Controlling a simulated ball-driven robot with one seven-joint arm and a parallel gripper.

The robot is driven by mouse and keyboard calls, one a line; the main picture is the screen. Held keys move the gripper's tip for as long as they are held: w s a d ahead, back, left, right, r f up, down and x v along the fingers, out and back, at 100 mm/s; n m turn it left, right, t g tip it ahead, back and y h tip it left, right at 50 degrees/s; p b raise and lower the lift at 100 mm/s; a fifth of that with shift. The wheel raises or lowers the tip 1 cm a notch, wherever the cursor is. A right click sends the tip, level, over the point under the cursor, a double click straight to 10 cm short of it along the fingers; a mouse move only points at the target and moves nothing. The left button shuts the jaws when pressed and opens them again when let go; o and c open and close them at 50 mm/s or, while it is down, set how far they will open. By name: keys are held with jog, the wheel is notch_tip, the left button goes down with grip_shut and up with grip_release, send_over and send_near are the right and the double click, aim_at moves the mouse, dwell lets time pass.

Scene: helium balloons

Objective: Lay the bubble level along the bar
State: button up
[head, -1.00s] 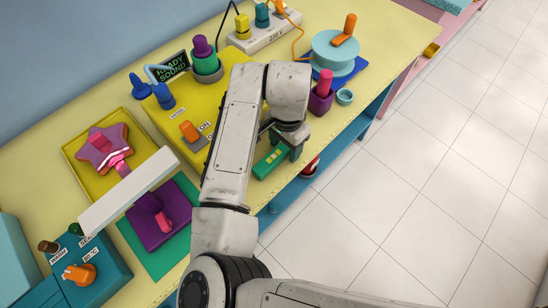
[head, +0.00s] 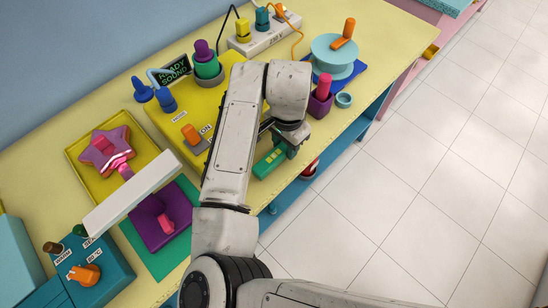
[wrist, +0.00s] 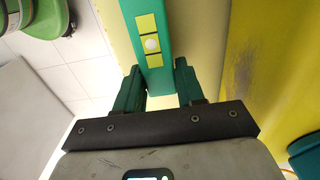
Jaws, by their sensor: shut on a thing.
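The bubble level is a green block with yellow squares. It shows in the head view (head: 268,164) near the table's front edge, and in the wrist view (wrist: 150,42), where a round white vial sits in a yellow square. My gripper (head: 284,145) is shut on the level; in the wrist view its two dark green fingers (wrist: 160,85) stand on either side of the near end. Whether the level touches the table is unclear. The long white bar (head: 130,191) lies slantwise at the left in the head view, above a purple stand (head: 172,222), well left of my gripper.
A yellow box with an orange switch (head: 190,133) lies between the gripper and the bar. A yellow tray with a pink star (head: 107,150) is behind the bar. A teal box with an orange knob (head: 84,275) is front left. A purple cup (head: 320,103) stands right of my gripper.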

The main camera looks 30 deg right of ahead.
jog(key=shift+r+p, duration=1.3)
jog(key=shift+r, duration=0.55)
jog(key=shift+f, duration=0.1)
